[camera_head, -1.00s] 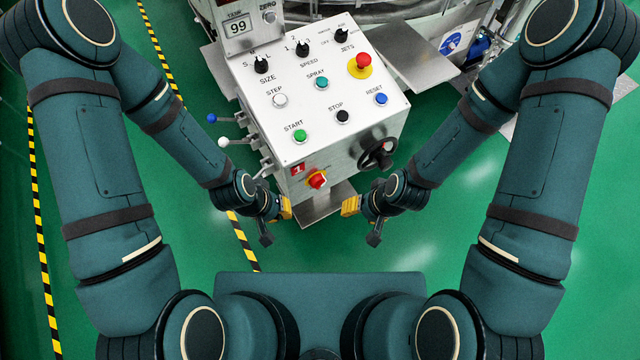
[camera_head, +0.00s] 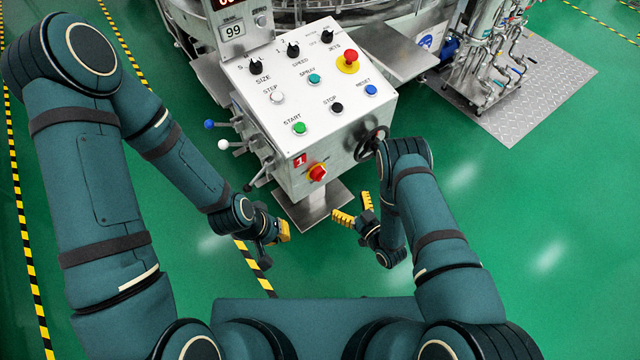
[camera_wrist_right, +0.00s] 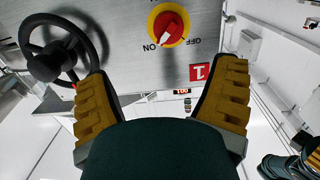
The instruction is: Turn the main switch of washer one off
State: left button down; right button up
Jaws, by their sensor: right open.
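The main switch (camera_head: 317,172) is a red knob on a yellow round plate, low on the front of washer one's control box (camera_head: 350,112). In the right wrist view the switch (camera_wrist_right: 169,26) shows ON and OFF lettering, and its white mark points toward ON. A red "1" label (camera_head: 300,161) sits beside it; it also shows in the wrist view (camera_wrist_right: 199,72). My right gripper (camera_head: 354,208) is open and empty, below and right of the switch, apart from it. In the wrist view its fingers (camera_wrist_right: 163,80) spread below the switch. My left gripper (camera_head: 283,230) hangs below and left of the switch; its finger gap is unclear.
A black handwheel (camera_head: 370,143) sticks out right of the switch, close to my right arm. Levers with blue and white balls (camera_head: 222,145) project from the box's left side. A metal foot plate (camera_head: 315,207) lies below. Green floor is free at right.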

aim_at(322, 177)
jog(key=shift+n+y, duration=0.3)
jog(key=shift+y, duration=0.1)
jog(key=b+x, duration=0.1)
jog(key=x, duration=0.5)
jog(key=b+x, duration=0.1)
jog(key=x, duration=0.6)
jog(key=shift+s+a+b, duration=0.1)
jog(key=shift+a+b, duration=0.3)
jog(key=c, duration=1.2)
